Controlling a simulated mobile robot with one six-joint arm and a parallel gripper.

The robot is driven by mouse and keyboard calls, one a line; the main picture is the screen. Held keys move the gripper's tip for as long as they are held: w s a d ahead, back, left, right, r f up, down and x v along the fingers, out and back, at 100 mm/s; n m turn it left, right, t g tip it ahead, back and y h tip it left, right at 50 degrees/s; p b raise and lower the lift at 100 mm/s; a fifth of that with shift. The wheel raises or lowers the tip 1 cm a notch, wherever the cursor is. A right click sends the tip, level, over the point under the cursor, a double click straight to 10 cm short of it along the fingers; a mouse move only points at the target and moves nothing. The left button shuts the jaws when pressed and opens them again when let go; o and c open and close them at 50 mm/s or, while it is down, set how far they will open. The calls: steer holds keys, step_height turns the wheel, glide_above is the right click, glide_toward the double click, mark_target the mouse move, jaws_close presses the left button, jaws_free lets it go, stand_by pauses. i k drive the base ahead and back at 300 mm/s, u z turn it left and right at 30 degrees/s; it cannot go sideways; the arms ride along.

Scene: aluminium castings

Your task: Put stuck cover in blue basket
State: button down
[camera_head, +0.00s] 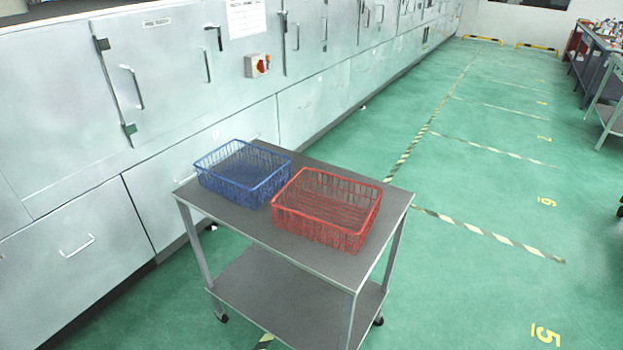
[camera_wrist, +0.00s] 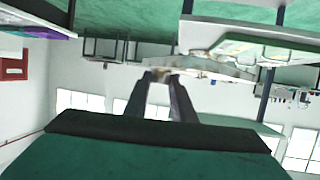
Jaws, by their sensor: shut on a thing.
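The blue wire basket (camera_head: 252,193) stands upright on the left part of the trolley top in the head view. It looks empty. My gripper (camera_wrist: 162,75) shows only in the wrist view, with its two dark fingers close together. It is shut on a pale, thin piece (camera_wrist: 212,66) at the fingertips, seen nearly edge-on. I take this piece to be the cover, but its full shape is unclear. The gripper is not visible in the head view, so its distance from the blue basket cannot be told.
A red wire basket (camera_head: 318,226) stands close beside the blue one, to its right, and looks empty. Both are on a grey two-shelf trolley (camera_head: 225,217). Metal cabinets (camera_head: 60,110) line the left. Open green floor (camera_head: 480,260) lies to the right, with workbenches (camera_head: 600,62) at the far right.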

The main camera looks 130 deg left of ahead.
mark_target(247, 182)
steer(key=z, duration=0.05)
steer(key=k, duration=0.1)
steer(key=z, duration=3.2)
steer(key=k, duration=0.15)
steer(key=z, duration=1.7)
